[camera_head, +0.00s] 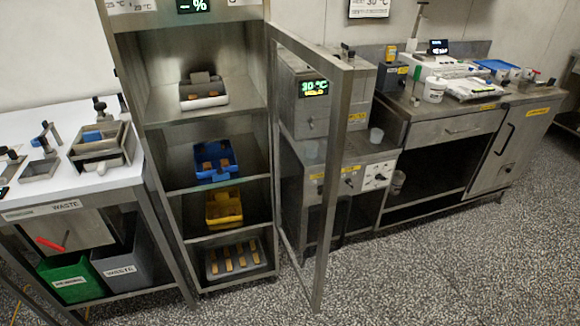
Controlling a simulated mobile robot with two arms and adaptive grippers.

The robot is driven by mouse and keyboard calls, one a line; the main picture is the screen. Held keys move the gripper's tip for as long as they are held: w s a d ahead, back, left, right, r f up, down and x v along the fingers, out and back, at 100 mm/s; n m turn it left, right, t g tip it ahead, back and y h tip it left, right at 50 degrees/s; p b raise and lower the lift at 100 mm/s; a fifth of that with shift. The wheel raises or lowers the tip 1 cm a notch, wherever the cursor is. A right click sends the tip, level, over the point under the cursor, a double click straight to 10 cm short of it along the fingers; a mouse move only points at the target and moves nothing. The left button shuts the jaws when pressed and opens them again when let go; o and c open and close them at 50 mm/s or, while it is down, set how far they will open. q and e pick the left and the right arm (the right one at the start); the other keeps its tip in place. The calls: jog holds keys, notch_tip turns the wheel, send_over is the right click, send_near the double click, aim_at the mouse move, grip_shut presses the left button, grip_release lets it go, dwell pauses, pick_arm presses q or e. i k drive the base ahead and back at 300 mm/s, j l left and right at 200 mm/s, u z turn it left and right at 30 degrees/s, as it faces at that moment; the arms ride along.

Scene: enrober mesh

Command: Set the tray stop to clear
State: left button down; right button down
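I cannot make out which part is the tray stop; the labels are too small to read. A steel machine (296,98) with a green "30 °C" display stands right of the middle. Below it is a white control panel (379,175) with dark knobs, and yellow labels beside it. A steel rack (172,120) stands left of it with its framed door (336,150) swung open toward me. Its shelves hold a white and dark tray (203,101), a blue tray (229,174), a yellow tray (224,220) and a metal tray (216,272) with several brown bars. Neither gripper is in view.
A white-topped table (65,205) with metal fixtures stands at left, above a green bin (67,284) and a grey bin (118,272). A steel counter (445,110) with containers stands at right. The open door juts into the speckled floor (440,260), which is clear at front right.

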aim_at(220, 176)
jog(key=i+l+u, duration=0.4)
jog(key=l, duration=0.2)
jog(key=i+l+u, duration=0.4)
jog(key=l, duration=0.35)
jog(key=i+l+u, duration=0.2)
jog(key=l, duration=0.2)
jog(key=j, duration=0.35)
jog(key=i+j, duration=0.1)
jog(key=j, duration=0.25)
jog(key=k+j+z, duration=0.15)
jog(key=k+j, duration=0.2)
jog(key=i+l, duration=0.15)
jog(key=l, duration=0.15)
jog(key=i+l, duration=0.15)
jog(key=l, duration=0.1)
